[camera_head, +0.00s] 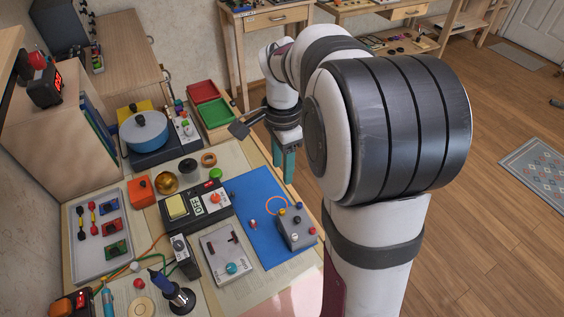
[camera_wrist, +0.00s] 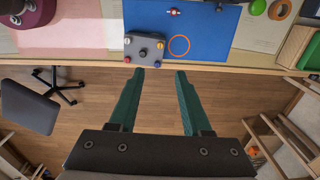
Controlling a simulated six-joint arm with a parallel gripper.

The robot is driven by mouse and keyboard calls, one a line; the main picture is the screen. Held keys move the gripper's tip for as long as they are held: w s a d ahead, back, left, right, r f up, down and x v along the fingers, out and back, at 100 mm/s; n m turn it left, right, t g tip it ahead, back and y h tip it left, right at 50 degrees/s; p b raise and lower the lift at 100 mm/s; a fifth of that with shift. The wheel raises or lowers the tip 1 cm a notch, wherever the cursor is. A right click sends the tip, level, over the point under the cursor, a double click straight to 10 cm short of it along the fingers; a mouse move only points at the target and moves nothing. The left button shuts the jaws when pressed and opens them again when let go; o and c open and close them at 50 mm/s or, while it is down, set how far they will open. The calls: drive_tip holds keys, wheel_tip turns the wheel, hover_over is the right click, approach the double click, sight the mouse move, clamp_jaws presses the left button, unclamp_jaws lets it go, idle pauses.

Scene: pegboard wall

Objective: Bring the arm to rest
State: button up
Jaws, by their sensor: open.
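My gripper (camera_head: 284,165) hangs down just beyond the right edge of the work table, near the blue mat. In the wrist view my gripper (camera_wrist: 158,73) shows two green fingers spread apart with nothing between them. Past the fingertips there is wooden floor, then the table edge. A grey box with coloured knobs (camera_wrist: 150,48) sits on the blue mat (camera_wrist: 205,30), apart from the fingers. The head view also shows the grey box (camera_head: 296,229) and the blue mat (camera_head: 250,240). My arm covers part of the right side of the head view.
Red (camera_head: 202,91) and green (camera_head: 216,112) trays stand at the table's far right corner, close to my wrist. A blue pot (camera_head: 144,131) stands at the back left. An office chair (camera_wrist: 30,107) stands on the floor. Open floor lies right of the table.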

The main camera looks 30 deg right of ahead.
drive_tip(key=s+a+n+y, duration=0.1)
drive_tip(key=s+a+n, duration=0.5)
drive_tip(key=s, duration=0.5)
drive_tip(key=s+a+n, duration=0.7)
drive_tip(key=s+a, duration=0.1)
drive_tip(key=s, duration=0.2)
drive_tip(key=shift+s+a+r+y, duration=0.3)
drive_tip(key=shift+s+y, duration=0.05)
drive_tip(key=shift+y, duration=0.05)
